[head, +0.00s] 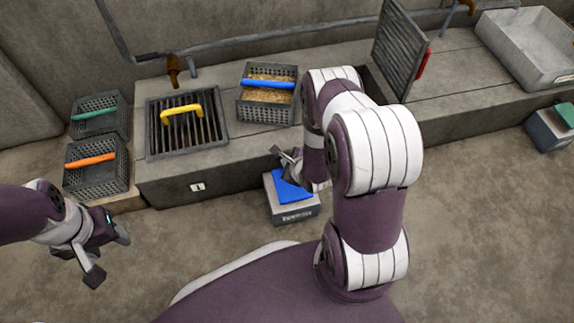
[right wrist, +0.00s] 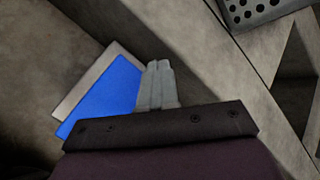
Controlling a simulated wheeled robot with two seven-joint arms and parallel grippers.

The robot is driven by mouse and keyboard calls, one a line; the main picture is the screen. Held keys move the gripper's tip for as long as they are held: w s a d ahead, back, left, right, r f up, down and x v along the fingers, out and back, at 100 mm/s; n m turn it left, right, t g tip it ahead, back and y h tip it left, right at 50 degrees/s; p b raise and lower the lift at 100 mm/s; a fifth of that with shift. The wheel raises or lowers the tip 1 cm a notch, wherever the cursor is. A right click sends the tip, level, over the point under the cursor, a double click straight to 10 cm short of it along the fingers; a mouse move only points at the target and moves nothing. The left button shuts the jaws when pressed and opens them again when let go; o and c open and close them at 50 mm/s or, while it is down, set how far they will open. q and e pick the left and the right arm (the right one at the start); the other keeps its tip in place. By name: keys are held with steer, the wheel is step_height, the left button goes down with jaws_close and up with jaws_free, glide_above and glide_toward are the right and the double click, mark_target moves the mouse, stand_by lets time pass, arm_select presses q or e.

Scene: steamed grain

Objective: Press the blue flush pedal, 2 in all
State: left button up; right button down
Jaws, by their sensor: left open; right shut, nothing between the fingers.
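The blue flush pedal (head: 289,187) sits on a grey box on the floor in front of the stone counter. It also shows in the right wrist view (right wrist: 100,92), beside my right fingers. My right gripper (head: 283,154) is shut and empty, at the back edge of the pedal in the head view; in the right wrist view its closed fingertips (right wrist: 159,70) overlap the pedal's right edge. Whether they touch it I cannot tell. My left gripper (head: 108,257) is open and empty over the floor at the lower left.
A basket of grain with a blue handle (head: 268,85) stands on the counter (head: 250,137). A yellow-handled grate (head: 182,112) lies left of it. Green-handled (head: 95,112) and orange-handled (head: 90,160) baskets are at left. A green pedal (head: 566,112) is far right. Front floor is clear.

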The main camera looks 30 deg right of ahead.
steer(key=shift+f, duration=0.25)
steer(key=shift+f+b, duration=0.35)
steer(key=shift+f, duration=0.1)
stand_by(0.5)
steer(key=shift+s+a+f+b, duration=0.1)
steer(key=shift+s+f+b, duration=0.2)
steer(key=shift+f, duration=0.3)
stand_by(0.4)
step_height(320, 180, up, 2)
steer(key=p, duration=0.2)
steer(key=shift+s+r+p, duration=0.1)
steer(key=shift+s+p, duration=0.05)
steer(key=shift+p, duration=0.15)
steer(key=shift+r, duration=0.1)
steer(key=shift+w, duration=0.2)
